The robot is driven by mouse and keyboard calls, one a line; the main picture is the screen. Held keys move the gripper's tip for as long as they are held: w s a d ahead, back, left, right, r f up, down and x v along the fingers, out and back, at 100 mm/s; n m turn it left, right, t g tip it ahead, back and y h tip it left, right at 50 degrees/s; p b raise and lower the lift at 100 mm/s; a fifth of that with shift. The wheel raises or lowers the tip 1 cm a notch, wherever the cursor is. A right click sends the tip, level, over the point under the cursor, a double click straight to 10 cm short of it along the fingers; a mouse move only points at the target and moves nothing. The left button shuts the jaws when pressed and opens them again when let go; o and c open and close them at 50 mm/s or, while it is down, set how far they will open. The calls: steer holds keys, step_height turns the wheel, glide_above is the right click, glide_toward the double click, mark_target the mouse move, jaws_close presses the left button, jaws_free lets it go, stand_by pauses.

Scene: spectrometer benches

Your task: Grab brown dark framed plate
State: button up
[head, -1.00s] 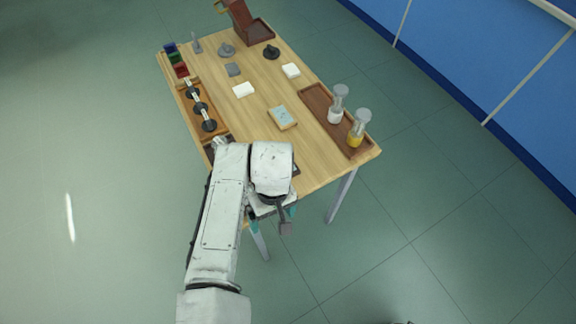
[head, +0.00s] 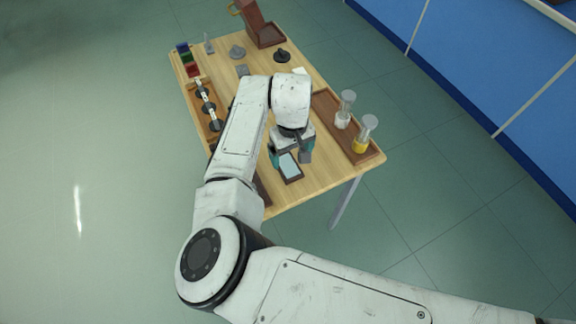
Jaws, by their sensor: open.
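The dark brown framed plate (head: 297,179) has a pale blue-grey face and lies near the front edge of the wooden table. Its far part is hidden under my gripper. My gripper (head: 290,158) points down over the plate's far end, open, with teal fingers towards either side of it. I cannot tell whether the fingers touch the plate or how high they are above the table.
A brown tray (head: 329,104) with two jars, one white-filled (head: 343,120) and one yellow-filled (head: 361,145), stands right of my gripper. A wooden rack (head: 198,88) with black round pieces lines the left edge. My arm hides the table's middle.

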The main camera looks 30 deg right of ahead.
mark_target(289, 168)
steer(key=shift+a+f+p, duration=0.2)
steer(key=shift+f+p, duration=0.05)
steer(key=shift+f, duration=1.3)
steer(key=shift+a+f+p, duration=0.15)
steer(key=shift+f+p, duration=0.05)
steer(key=shift+f, duration=1.35)
steer(key=c, duration=1.2)
